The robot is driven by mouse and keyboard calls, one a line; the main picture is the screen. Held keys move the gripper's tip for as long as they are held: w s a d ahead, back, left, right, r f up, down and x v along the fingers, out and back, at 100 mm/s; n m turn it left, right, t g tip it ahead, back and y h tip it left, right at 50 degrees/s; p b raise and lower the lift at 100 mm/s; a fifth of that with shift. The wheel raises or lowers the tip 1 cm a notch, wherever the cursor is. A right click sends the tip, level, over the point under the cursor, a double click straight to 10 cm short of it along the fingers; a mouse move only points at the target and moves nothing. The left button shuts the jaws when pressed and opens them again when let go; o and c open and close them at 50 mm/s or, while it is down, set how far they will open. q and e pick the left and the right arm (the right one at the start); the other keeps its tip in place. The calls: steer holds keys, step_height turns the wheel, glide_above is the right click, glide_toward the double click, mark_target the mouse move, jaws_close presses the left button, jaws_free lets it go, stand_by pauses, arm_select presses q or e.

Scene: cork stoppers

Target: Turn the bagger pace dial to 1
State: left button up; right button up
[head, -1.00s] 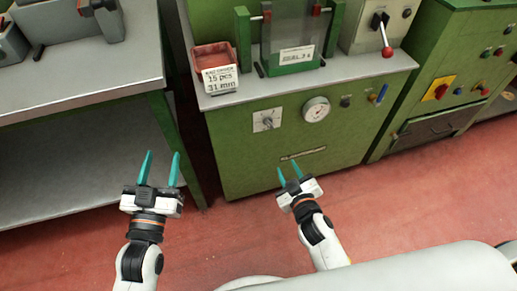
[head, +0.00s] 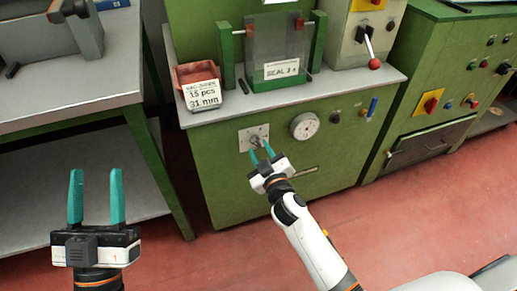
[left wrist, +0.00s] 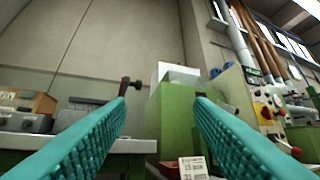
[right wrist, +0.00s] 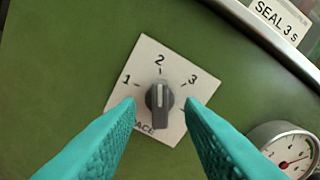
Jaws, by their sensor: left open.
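The pace dial is a grey knob (right wrist: 159,97) on a white plate (right wrist: 145,65) marked 1, 2, 3 and lettered PACE. Its white pointer line is toward 2. In the head view the plate (head: 246,135) is on the green machine front, partly covered by my right gripper (head: 260,148). In the right wrist view my right gripper (right wrist: 161,104) is open, one teal finger on each side of the knob, with gaps showing; depth to it is hard to judge. My left gripper (head: 96,180) is open and empty, by the grey bench at left.
A round gauge (head: 304,125) is right of the dial, with a blue-handled item (head: 372,106) farther right. Above, the counter holds a red bin (head: 196,75) and a red-knobbed lever (head: 372,60). Red floor (head: 225,255) is clear below.

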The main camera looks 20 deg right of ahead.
arm_select(q)
steer(key=shift+s+r+t, duration=0.3)
steer(key=shift+s+r, duration=0.05)
steer(key=shift+r, duration=0.05)
arm_select(e)
steer(key=shift+w, duration=0.9)
steer(key=shift+c, duration=0.4)
jaws_close()
